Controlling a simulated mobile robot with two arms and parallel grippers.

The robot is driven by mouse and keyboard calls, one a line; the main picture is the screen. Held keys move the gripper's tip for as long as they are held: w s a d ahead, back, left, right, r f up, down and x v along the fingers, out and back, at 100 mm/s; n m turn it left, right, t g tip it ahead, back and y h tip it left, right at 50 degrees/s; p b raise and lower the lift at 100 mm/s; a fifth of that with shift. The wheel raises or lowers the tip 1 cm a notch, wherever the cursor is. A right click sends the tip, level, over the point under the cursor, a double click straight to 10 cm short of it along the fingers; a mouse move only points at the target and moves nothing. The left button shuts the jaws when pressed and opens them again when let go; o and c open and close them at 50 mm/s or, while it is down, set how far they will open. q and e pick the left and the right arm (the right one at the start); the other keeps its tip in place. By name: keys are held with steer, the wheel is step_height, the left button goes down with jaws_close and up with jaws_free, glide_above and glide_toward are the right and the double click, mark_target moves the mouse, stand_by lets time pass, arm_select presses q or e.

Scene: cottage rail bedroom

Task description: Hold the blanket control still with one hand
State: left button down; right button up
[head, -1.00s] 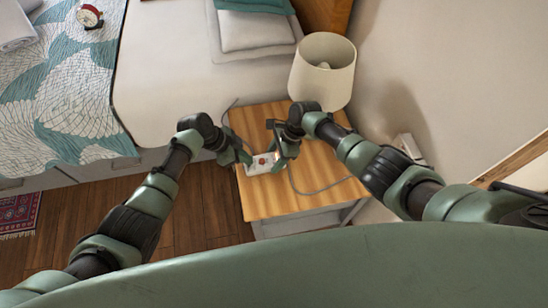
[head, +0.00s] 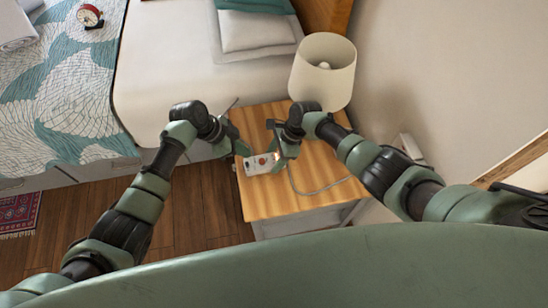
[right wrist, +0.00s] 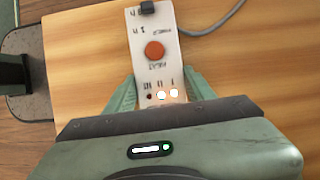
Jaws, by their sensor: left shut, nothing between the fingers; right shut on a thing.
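The blanket control (head: 258,164) is a small white box lying on the wooden nightstand (head: 290,202). The right wrist view shows its face (right wrist: 156,75), with an orange-red round knob, a black switch at the far end and lit spots at the near end. My right gripper (head: 278,160) is shut on the near end of the control, with one finger along each side in the right wrist view (right wrist: 155,98). My left gripper (head: 241,149) is shut and empty, just beside the control's left end; the head view does not show whether it touches.
A grey cord (head: 318,191) runs from the control across the nightstand. A cream lamp (head: 323,72) stands at the back of the nightstand. The wall is to the right.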

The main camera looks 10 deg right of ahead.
arm_select(q)
steer(key=shift+r, duration=0.5)
arm_select(e)
steer(key=o, duration=1.7)
